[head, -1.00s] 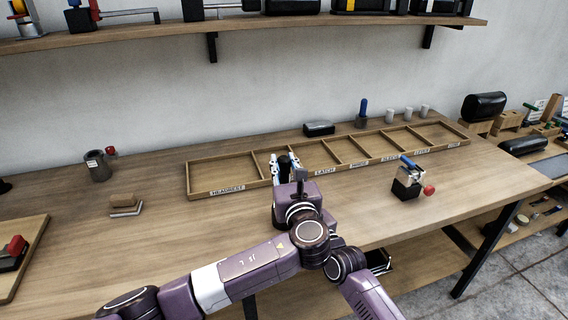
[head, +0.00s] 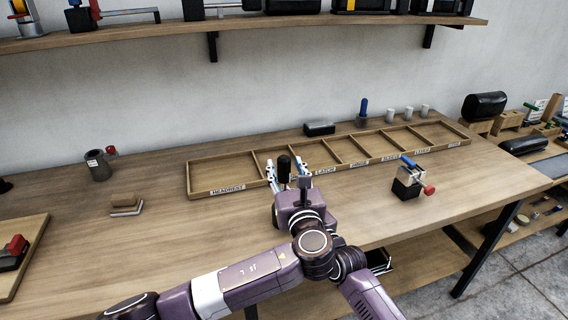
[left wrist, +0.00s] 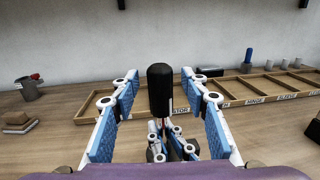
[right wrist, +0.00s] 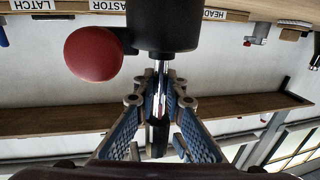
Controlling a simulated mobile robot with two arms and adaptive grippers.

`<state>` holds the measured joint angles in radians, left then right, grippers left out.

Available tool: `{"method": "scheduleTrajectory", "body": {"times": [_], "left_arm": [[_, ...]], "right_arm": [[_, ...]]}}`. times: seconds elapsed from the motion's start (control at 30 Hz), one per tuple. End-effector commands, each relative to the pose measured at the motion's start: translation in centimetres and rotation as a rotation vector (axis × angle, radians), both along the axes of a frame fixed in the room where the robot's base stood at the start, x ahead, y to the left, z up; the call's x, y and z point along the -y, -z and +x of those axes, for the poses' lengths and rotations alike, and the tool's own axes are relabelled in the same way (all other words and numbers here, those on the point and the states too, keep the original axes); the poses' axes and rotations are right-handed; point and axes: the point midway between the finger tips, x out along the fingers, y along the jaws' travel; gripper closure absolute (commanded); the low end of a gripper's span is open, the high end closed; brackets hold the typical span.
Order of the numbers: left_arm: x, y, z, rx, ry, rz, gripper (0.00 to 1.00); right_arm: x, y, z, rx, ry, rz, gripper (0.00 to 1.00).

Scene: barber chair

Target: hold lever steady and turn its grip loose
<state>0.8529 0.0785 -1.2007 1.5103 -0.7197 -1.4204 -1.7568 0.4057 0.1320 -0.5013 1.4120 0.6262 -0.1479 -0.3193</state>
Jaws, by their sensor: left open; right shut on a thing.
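The lever's black grip (head: 284,168) stands upright at the front of the tray on the table. In the left wrist view the black grip (left wrist: 160,88) stands between the spread fingers of my left gripper (left wrist: 159,76), with a gap on both sides. My left gripper (head: 287,174) is open there in the head view. Below the grip, my right gripper (right wrist: 161,78) is shut on the lever's metal rod (right wrist: 161,67). A red ball (right wrist: 93,53) sits beside the black part in the right wrist view. My left arm hides the lever's lower part and my right gripper in the head view.
A labelled wooden tray (head: 228,191) runs behind the lever; its visible compartments look empty. A small device with a blue handle and red knob (head: 408,182) stands to the right. A grey cup (head: 98,165) and a block (head: 124,204) are at left. Bare table lies between.

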Motion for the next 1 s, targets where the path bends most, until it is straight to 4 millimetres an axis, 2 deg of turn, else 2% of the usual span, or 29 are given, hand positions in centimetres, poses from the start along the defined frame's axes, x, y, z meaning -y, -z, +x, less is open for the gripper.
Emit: {"method": "scheduleTrajectory", "body": {"times": [0.2, 0.43, 0.63, 1.0], "left_arm": [[1.0, 0.1, -4.8, -0.003, 0.003, -0.003, 0.59], [1.7, 0.1, -8.4, -0.002, 0.000, 0.000, 0.59], [1.8, 0.0, -9.4, -0.001, -0.001, 0.001, 0.59], [1.5, 0.4, -9.0, -0.019, -0.006, -0.024, 0.58]], "right_arm": [[0.0, 0.1, 0.0, -0.003, 0.000, -0.001, 1.00], [0.0, 0.1, 0.0, -0.003, -0.001, -0.001, 1.00], [0.0, 0.1, 0.0, -0.003, -0.001, -0.001, 1.00], [0.0, 0.1, 0.0, -0.002, 0.000, -0.001, 1.00]]}}
